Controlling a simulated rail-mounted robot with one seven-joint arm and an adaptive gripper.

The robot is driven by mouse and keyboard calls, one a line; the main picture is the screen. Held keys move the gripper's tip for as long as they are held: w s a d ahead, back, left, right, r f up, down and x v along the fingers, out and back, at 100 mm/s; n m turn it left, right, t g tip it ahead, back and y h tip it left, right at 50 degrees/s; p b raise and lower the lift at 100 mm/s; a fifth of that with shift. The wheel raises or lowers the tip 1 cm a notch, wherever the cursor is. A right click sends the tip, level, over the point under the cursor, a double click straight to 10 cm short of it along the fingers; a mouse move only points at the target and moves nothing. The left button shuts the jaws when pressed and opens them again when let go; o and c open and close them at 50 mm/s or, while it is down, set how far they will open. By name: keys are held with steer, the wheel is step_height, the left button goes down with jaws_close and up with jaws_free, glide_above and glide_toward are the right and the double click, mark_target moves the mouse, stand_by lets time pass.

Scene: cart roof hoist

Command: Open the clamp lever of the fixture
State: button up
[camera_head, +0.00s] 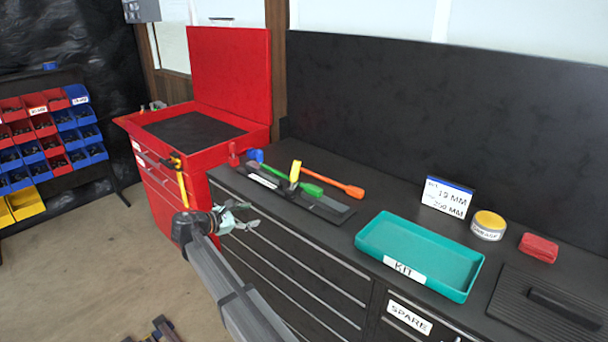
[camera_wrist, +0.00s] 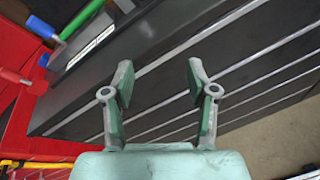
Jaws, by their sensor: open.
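I cannot clearly make out a fixture or its clamp lever in either view. My gripper (camera_head: 250,215) is in front of the dark drawer bench in the head view, open and empty. The wrist view shows its two fingers (camera_wrist: 159,66) spread apart with only drawer fronts behind them.

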mark_target(291, 174)
steer(key=shift+w+d+r+n+t+h, duration=0.7)
steer(key=shift+w+r+n+h, duration=0.85)
steer(key=shift+r+n, duration=2)
steer(key=shift+m, duration=0.75)
steer(key=p+x, duration=0.1)
steer(key=x, duration=0.4)
steer(key=r+p+x, duration=0.1)
steer(key=p+x, duration=0.1)
steer(key=x, duration=0.4)
steer(key=p+x, duration=0.1)
steer(key=x, duration=0.4)
steer(key=shift+s+d+r, duration=0.1)
steer(key=shift+d+r, duration=0.15)
steer(key=shift+d, duration=0.15)
jaws_close()
